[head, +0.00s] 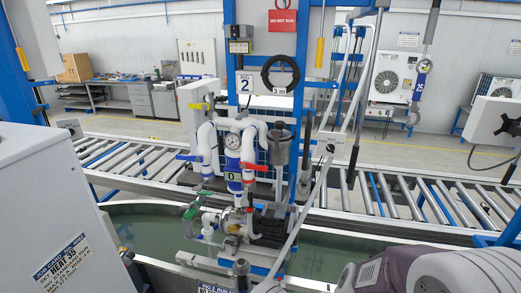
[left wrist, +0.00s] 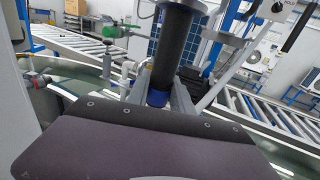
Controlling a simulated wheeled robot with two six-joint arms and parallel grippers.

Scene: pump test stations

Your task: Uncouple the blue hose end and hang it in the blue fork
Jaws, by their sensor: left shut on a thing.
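The blue hose end shows in the left wrist view as a thick black cylinder (left wrist: 177,50) with a blue collar (left wrist: 157,98) at its lower end. My left gripper (left wrist: 159,91) is shut on it, with a grey finger on either side. The collar's lower side is hidden by the gripper body, so I cannot tell whether it touches a coupling. In the head view, a small blue piece (head: 188,157) sticks out left of the white pump pipes. I cannot tell whether it is the blue fork. My right gripper is not in view.
The pump station (head: 235,175), marked 2, stands at centre with a green handle (head: 193,210) low on its left. A white cabinet (head: 50,215) stands at left. A roller conveyor (head: 400,200) runs behind.

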